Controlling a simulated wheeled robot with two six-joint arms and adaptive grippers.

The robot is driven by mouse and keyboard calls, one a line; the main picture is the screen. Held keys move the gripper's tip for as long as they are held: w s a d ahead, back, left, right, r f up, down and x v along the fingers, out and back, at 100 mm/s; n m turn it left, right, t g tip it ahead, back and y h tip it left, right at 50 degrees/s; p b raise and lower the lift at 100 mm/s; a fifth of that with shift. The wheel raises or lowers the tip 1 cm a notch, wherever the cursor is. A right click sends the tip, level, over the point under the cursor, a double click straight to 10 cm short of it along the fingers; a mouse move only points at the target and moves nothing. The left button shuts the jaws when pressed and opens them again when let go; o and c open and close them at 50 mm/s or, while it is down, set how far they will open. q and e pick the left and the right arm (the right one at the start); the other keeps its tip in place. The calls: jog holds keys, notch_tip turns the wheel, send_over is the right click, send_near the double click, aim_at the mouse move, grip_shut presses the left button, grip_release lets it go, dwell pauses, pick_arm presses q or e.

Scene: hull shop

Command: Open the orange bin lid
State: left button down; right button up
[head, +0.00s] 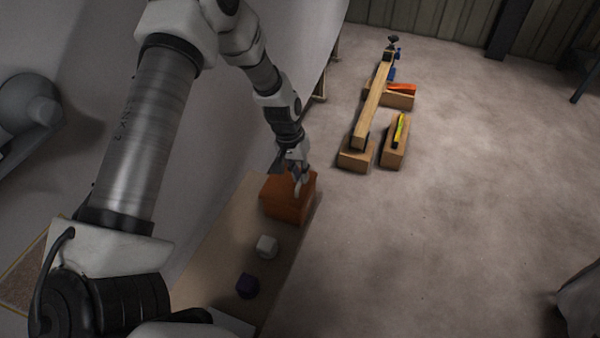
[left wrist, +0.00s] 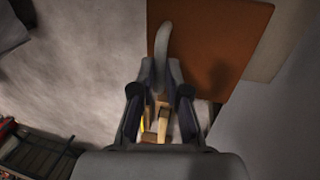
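The orange bin (head: 287,207) stands at the far end of a tan board in the head view. Its orange lid (left wrist: 225,45) fills the upper middle of the left wrist view and looks down on the bin, though a small gap could not be told. A pale grey curved handle (left wrist: 162,40) is at the lid's edge. My left gripper (head: 298,180) is at the bin's top. In the left wrist view its fingertips (left wrist: 161,68) lie on both sides of the handle, seemingly touching it, with no clear gap. My right gripper is not in view.
A white block (head: 266,246) and a dark purple block (head: 247,285) lie on the tan board (head: 222,240) nearer me. Wooden beams (head: 372,110) with tools lie on the floor beyond the bin. A pale wall rises to the left.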

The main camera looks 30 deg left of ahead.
aim_at(283, 181)
pick_arm(q)
jog(key=shift+r, duration=0.1)
jog(key=a+p, duration=0.2)
jog(key=a, duration=0.1)
jog(key=s+a+p, duration=0.1)
jog(key=a+p, duration=0.1)
jog(key=shift+s+r, duration=0.1)
jog(key=shift+r, duration=0.25)
jog(key=a, duration=0.2)
jog(key=s+a+p, duration=0.1)
jog(key=a, duration=0.2)
jog(key=shift+s+a+f+p, duration=0.15)
jog(key=shift+a+f+p, duration=0.15)
jog(key=shift+f+p, duration=0.1)
jog(key=c, duration=1.4)
grip_release()
jog(key=shift+o, duration=1)
jog(key=shift+s, duration=0.1)
jog(key=shift+r, duration=0.1)
